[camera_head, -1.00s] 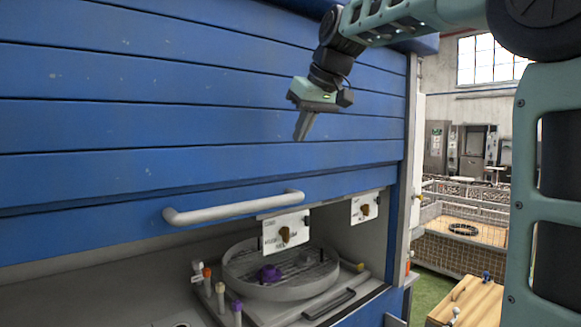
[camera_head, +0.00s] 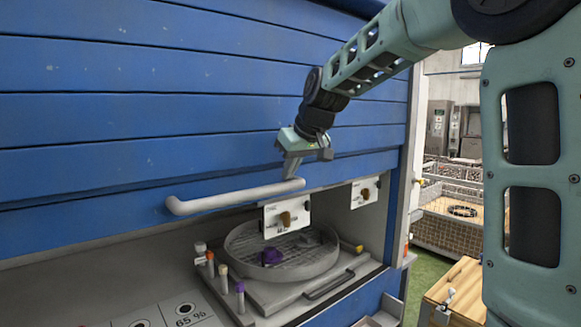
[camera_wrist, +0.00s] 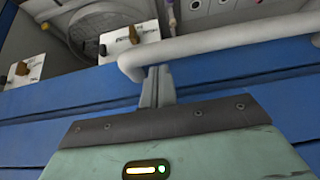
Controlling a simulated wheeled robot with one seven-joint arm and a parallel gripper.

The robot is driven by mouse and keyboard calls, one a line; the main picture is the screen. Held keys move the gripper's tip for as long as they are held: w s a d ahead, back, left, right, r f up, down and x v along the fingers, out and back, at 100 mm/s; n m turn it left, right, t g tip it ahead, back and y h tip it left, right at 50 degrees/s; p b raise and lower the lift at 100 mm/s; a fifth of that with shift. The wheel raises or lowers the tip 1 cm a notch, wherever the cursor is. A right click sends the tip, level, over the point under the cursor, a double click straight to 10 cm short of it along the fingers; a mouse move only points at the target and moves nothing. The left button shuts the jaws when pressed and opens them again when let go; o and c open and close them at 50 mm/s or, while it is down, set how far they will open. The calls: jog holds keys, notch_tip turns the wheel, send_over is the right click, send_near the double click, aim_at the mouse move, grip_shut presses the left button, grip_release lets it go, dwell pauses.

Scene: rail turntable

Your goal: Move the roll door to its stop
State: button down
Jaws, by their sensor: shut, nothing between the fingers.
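The blue slatted roll door (camera_head: 130,110) hangs over the upper part of the cabinet, with the opening below it showing the inside. A grey bar handle (camera_head: 230,196) is fixed along its lower part. My gripper (camera_head: 291,172) is shut and empty at the right end of the handle, in front of the door. In the wrist view, the shut fingers (camera_wrist: 154,82) point at the handle (camera_wrist: 230,40) near its bent end. Whether they touch it, I cannot tell. The door's blue slats also show in the wrist view (camera_wrist: 70,102).
Inside the opening stand a round turntable tray (camera_head: 283,272) with a purple item (camera_head: 271,257) and several capped tubes (camera_head: 222,277). Two white labelled plates (camera_head: 287,216) hang at the opening. A wooden box (camera_head: 455,288) and a mesh crate (camera_head: 448,233) stand at the right.

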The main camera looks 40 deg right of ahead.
jog(key=shift+f, duration=0.2)
notch_tip(320, 180, down, 45)
jog(key=b, duration=3.5)
jog(key=shift+s, duration=0.15)
jog(key=shift+f, duration=0.15)
jog(key=shift+a, duration=0.1)
jog(key=s+r+p, duration=0.2)
jog(key=r, duration=0.4)
jog(key=s+r+p, duration=0.2)
jog(key=r+p, duration=0.1)
jog(key=r, duration=0.4)
jog(key=shift+s+r, duration=0.2)
jog(key=shift+s, duration=0.1)
